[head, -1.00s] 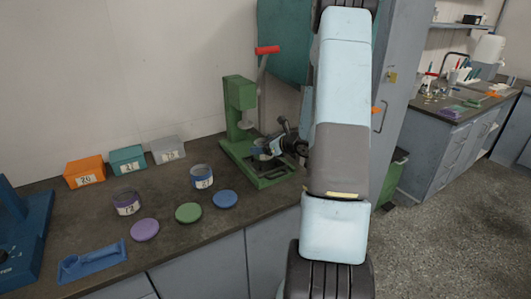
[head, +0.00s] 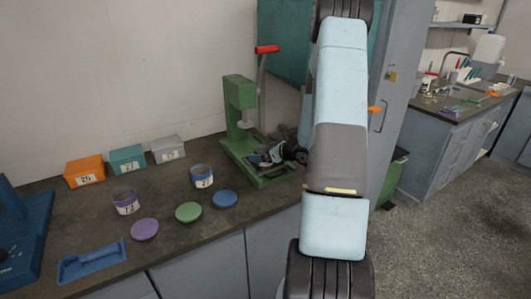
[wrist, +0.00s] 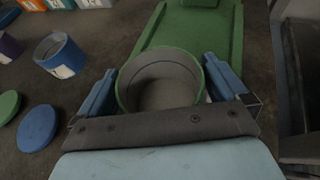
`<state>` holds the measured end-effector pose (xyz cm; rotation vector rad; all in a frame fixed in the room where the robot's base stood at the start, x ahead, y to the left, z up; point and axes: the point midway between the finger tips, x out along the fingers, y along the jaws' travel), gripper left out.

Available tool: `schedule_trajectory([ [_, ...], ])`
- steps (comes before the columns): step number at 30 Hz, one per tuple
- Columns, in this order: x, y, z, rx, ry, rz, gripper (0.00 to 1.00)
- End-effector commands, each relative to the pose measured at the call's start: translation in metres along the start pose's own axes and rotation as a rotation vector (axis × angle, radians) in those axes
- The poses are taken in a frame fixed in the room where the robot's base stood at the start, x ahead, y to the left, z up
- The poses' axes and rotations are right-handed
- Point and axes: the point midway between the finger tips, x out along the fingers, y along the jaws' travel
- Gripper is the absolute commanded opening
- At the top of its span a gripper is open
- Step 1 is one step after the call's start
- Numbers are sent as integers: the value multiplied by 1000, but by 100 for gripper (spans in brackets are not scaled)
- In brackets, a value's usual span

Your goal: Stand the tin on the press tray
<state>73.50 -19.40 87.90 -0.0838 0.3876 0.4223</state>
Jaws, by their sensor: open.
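An open, empty-looking tin with a green rim (wrist: 160,60) stands upright on the green press tray (wrist: 222,28), near its front end in the wrist view. My gripper (wrist: 160,72) is open, with one blue finger on each side of the tin; whether either finger touches it I cannot tell. In the head view my gripper (head: 265,158) is low over the tray (head: 274,181) of the green press (head: 240,93), and it mostly hides the tin. The tin's underside is hidden.
A blue-banded tin (head: 202,177) and a purple-banded tin (head: 126,203) stand left of the press. Purple (head: 145,229), green (head: 188,212) and blue (head: 225,199) lids lie in front. Several bins stand along the wall. A blue holder (head: 92,262) lies at front left.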

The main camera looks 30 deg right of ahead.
Motion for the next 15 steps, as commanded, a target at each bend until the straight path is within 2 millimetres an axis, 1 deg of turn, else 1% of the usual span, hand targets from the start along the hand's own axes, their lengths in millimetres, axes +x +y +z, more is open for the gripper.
schedule_trajectory([
  [4,-1,0,2,-1,0,0,100],
  [7,-9,0,2,-1,0,-1,100],
  [11,-30,-1,2,0,0,-4,100],
  [15,-58,-1,2,0,-1,-4,100],
])
